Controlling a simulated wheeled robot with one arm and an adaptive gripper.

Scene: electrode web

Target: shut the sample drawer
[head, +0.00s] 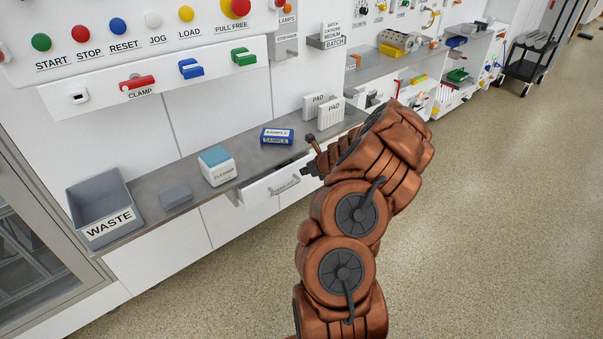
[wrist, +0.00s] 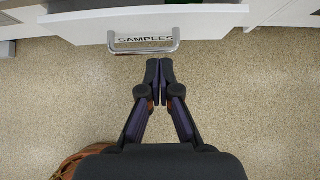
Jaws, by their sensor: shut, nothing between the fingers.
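The sample drawer (head: 262,190) is a white drawer under the grey counter and stands partly open, its dark inside showing behind the front. In the wrist view its white front (wrist: 80,27) crosses the top, with a "SAMPLES" label and a metal bar handle (wrist: 178,40). The handle also shows in the head view (head: 286,187). My gripper (wrist: 159,66) is shut and empty, its fingertips just outside the handle near its right end; contact cannot be told. In the head view my gripper (head: 309,171) is at the drawer's right side, partly hidden by my arm.
On the counter (head: 150,190) stand a grey WASTE bin (head: 100,198), a grey block (head: 175,196), a cleaner box (head: 217,168), a blue SAMPLE box (head: 277,137) and white PAD boxes (head: 322,112).

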